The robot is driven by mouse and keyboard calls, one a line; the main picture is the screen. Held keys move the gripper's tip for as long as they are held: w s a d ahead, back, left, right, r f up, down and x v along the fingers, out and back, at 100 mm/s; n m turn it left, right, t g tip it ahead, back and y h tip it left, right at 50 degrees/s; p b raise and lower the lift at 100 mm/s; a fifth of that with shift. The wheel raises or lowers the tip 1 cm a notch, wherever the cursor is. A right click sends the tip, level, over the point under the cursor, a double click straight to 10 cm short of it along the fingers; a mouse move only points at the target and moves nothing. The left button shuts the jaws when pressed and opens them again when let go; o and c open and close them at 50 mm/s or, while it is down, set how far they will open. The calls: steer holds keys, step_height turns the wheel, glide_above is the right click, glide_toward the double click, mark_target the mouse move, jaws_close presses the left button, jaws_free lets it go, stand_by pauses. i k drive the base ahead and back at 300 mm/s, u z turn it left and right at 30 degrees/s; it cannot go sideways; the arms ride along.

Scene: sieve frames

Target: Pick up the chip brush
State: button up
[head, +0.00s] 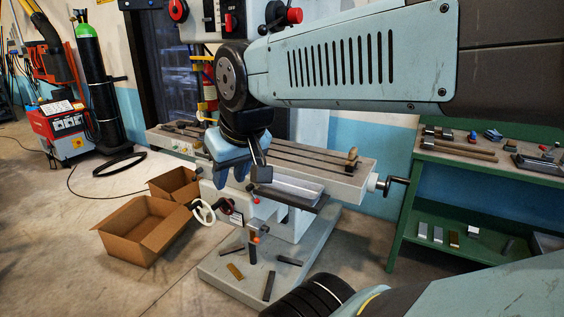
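I cannot make out the chip brush for sure. A small tan and dark upright piece (352,159) stands near the right end of the grey slotted machine table (320,172); it is too small to name. Long wooden-handled tools (458,151) lie on the green bench at the right, and their heads are unclear. My gripper (245,182) hangs over the middle of the machine table, below my arm's wrist. Its blue and dark parts cover part of the table. I see nothing held in it, but its finger gap is not clear.
Two open cardboard boxes (137,222) stand on the floor at left. Handwheels (204,211) and a crank (390,184) stick out from the machine. Several small bars lie on its base (225,285). The green bench (401,222) bounds the right side.

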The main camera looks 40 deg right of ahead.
mark_target(351, 164)
steer(key=z, duration=1.4)
steer(key=i, duration=0.6)
steer(key=z, duration=0.1)
steer(key=k, duration=0.6)
steer(key=z, duration=0.05)
